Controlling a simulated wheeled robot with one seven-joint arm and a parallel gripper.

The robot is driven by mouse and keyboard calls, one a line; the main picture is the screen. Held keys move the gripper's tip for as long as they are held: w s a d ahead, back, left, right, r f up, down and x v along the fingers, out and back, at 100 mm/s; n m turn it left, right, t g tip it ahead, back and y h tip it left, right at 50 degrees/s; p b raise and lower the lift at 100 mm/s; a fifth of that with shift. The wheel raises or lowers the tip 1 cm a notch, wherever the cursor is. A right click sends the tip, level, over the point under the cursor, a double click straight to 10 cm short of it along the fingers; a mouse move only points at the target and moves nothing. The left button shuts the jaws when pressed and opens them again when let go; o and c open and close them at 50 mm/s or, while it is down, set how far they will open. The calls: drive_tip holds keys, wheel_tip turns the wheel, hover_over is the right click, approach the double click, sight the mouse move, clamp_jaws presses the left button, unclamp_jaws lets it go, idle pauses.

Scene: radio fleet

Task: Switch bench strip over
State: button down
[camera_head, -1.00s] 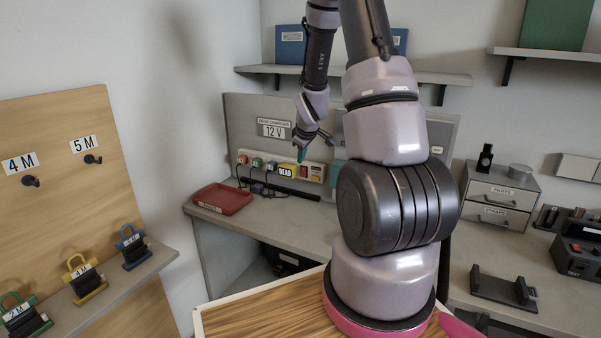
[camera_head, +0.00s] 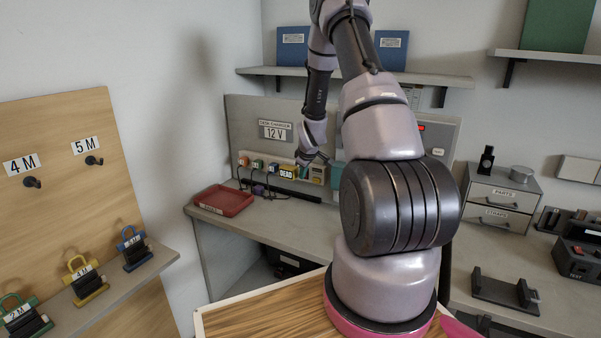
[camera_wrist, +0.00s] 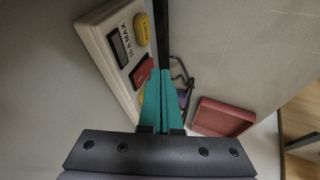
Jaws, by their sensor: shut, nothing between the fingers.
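My gripper (camera_head: 302,160) is at the strip, right of the tag. Its teal fingers (camera_wrist: 160,78) are shut and empty, with tips close beside the red switch in the picture. Contact cannot be told. The fingers hide part of the strip.
A red tray (camera_head: 223,201) lies on the bench left of the strip and also shows in the wrist view (camera_wrist: 222,117). A 12 V charger panel (camera_head: 274,131) rises behind. Dark cables (camera_wrist: 181,75) run beside the fingers. The bench front is clear.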

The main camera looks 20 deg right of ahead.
drive_tip(key=shift+w+d+f, duration=0.15)
drive_tip(key=shift+w+d, duration=0.15)
drive_tip(key=shift+d, duration=0.1)
drive_tip(key=shift+w, duration=0.1)
idle(0.4)
drive_tip(key=shift+r, duration=0.75)
